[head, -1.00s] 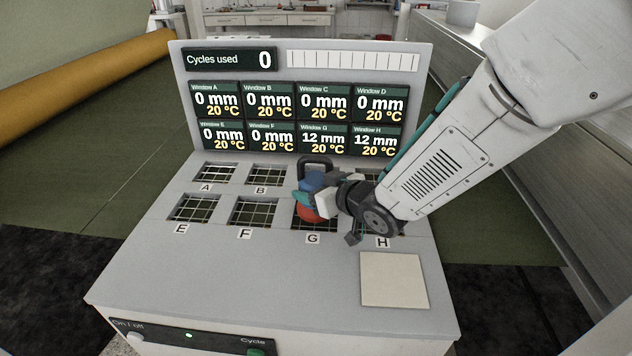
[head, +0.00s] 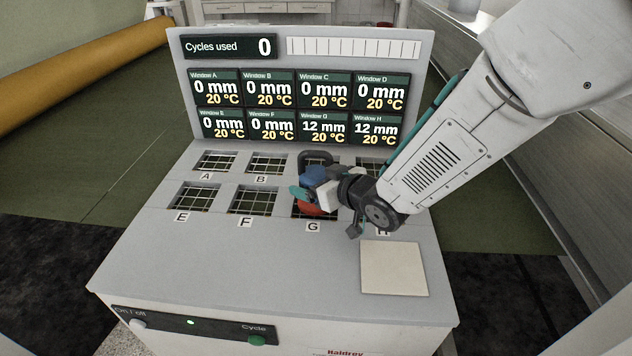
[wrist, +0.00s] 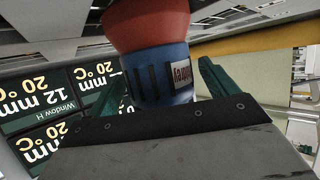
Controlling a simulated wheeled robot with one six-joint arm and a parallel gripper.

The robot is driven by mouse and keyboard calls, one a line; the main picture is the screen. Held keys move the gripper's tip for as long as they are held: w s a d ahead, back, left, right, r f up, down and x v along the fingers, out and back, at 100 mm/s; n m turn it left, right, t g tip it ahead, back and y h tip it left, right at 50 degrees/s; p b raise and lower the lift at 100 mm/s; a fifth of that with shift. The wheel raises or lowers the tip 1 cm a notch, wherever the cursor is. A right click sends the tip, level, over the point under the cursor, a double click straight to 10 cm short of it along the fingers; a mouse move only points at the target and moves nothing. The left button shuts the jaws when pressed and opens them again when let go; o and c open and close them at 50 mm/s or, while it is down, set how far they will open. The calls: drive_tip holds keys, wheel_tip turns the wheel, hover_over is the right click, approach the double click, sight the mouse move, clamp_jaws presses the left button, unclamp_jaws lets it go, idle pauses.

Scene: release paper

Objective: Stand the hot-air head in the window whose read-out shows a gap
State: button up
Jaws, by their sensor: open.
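The hot-air head has a blue body (head: 313,176), a red lower part (head: 311,209) and a black loop handle (head: 316,157). It is at window G (head: 330,212), red part down; whether it fully rests there is hard to tell. My gripper (head: 306,192) is open, with its teal fingers either side of the blue body. In the wrist view the head (wrist: 158,72) shows between the apart fingers (wrist: 165,88). The panel (head: 298,103) reads 12 mm for windows G and H and 0 mm for A to F.
The read-out board rises behind the windows. Windows A (head: 215,161), B (head: 266,164), E (head: 195,197) and F (head: 252,200) look empty. A pale square plate (head: 394,268) lies front right. A green Cycle button (head: 257,340) is on the front. The front left deck is clear.

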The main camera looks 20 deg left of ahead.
drive_tip(key=v, duration=1.1)
drive_tip(key=shift+s+d, duration=0.15)
drive_tip(key=shift+d, duration=0.15)
